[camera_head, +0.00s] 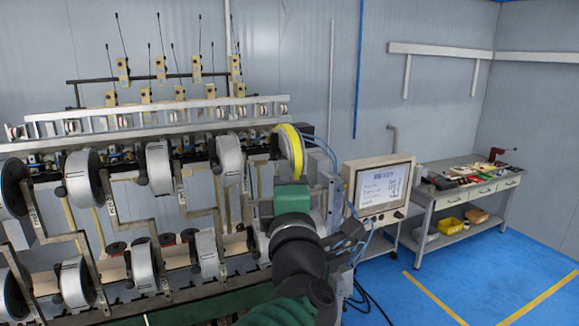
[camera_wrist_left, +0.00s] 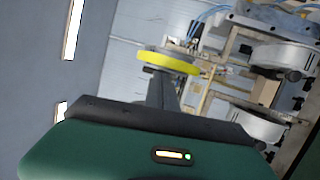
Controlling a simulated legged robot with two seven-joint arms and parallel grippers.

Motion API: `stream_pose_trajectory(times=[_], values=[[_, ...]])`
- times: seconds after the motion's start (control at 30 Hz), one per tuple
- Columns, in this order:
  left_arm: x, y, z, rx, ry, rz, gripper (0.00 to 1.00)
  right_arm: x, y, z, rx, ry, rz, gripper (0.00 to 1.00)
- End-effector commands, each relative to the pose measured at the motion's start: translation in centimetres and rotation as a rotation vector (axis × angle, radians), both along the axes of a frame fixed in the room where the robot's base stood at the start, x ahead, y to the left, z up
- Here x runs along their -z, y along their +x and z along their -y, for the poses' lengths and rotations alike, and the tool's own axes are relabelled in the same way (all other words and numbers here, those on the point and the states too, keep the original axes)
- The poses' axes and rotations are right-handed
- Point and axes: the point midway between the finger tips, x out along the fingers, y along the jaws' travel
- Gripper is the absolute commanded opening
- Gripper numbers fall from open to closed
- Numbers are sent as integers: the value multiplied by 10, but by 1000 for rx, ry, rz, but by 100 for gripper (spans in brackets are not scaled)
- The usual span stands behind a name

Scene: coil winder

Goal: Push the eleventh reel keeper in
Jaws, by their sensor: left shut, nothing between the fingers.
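The coil winder carries two rows of silver reels, an upper row (camera_head: 229,158) and a lower row (camera_head: 207,253), with small dark keepers at their hubs. I cannot tell by sight which keeper is the eleventh. A reel with a yellow rim (camera_head: 290,150) sits at the right end of the upper row. My left gripper (camera_head: 292,188) is just below and in front of it, with its green body covering what lies behind. In the left wrist view the shut, empty fingers (camera_wrist_left: 161,85) point toward the yellow-rimmed reel (camera_wrist_left: 168,62); contact is unclear. My right gripper is out of view.
A screen panel (camera_head: 380,188) stands close to the right of my left gripper. Metal arms (camera_head: 150,222) cross between the reel rows. A workbench (camera_head: 466,195) with tools stands farther right, and the blue floor (camera_head: 490,275) in front is clear.

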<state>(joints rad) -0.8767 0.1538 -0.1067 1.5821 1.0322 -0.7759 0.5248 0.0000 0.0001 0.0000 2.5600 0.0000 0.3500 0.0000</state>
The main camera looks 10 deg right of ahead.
Motion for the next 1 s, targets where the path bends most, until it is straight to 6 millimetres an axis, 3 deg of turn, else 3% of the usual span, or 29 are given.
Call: stream_pose_trajectory(times=[1.0], values=[[0,-91,-2,1,-1,1,0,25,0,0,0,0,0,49]])
